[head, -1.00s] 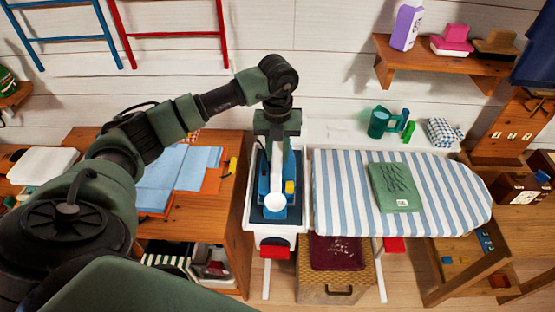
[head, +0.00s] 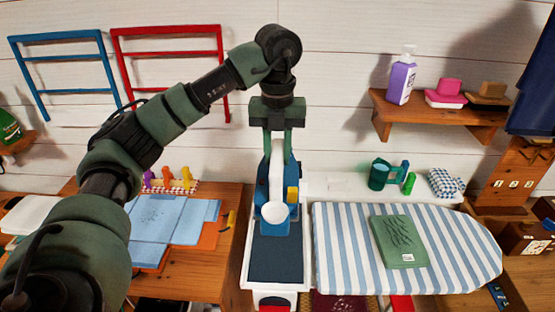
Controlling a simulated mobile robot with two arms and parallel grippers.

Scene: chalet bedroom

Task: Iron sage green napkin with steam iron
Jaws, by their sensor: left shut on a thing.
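The sage green napkin (head: 400,241) lies folded on the blue-and-white striped ironing board (head: 345,262), with dark crease lines and a small white tag on it. The blue and white steam iron (head: 275,227) is in my left gripper (head: 277,146), left of the board. My left gripper is shut on the iron's handle from above. The iron is over the dark pad (head: 275,262) of the white iron rest (head: 247,270) and looks raised off it. My right gripper is not in view.
A green cup (head: 378,176) and a checked cloth (head: 443,183) stand behind the board. A shelf (head: 435,115) on the wall holds a purple bottle (head: 402,80). A wooden table with blue cloths (head: 165,220) is at the left. The board's left part is bare.

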